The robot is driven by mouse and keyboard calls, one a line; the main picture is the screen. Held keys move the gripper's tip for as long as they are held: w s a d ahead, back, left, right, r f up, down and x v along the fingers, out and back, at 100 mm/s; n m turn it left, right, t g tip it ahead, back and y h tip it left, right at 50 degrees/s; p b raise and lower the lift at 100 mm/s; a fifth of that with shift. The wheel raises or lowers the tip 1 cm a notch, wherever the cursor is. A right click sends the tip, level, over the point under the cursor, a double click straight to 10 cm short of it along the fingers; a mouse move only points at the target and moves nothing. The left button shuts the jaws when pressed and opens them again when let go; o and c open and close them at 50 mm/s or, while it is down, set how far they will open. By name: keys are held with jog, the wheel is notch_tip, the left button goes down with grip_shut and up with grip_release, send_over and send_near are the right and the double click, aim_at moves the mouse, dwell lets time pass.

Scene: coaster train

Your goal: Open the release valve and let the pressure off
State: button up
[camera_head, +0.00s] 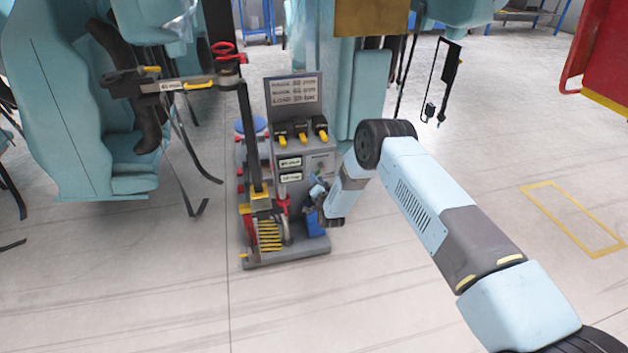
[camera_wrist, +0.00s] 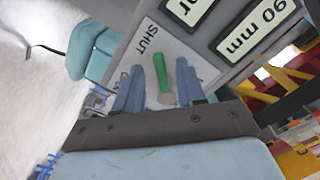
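The valve's green lever (camera_wrist: 163,82) shows in the wrist view, in front of a pale plate (camera_wrist: 150,50) lettered "SHUT"; a second word is mostly hidden behind my left finger. My gripper (camera_wrist: 160,72) has its two blue-grey fingers apart, one on each side of the lever. I cannot tell whether either finger touches it. In the head view, my gripper (camera_head: 318,195) is at the lower right front of the grey panel stand (camera_head: 318,160), and the lever is not clearly visible there.
The stand carries yellow-handled switches (camera_head: 283,140), white label plates (camera_head: 290,162) and a yellow coil spring (camera_head: 268,236). A horizontal bar (camera_head: 172,86) extends left from its post. Teal seats (camera_head: 75,110) hang at left. Floor at right is open, with a yellow outline (camera_head: 572,218).

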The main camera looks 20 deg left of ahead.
jog(key=shift+w, duration=0.15)
grip_shut()
dwell(0.4)
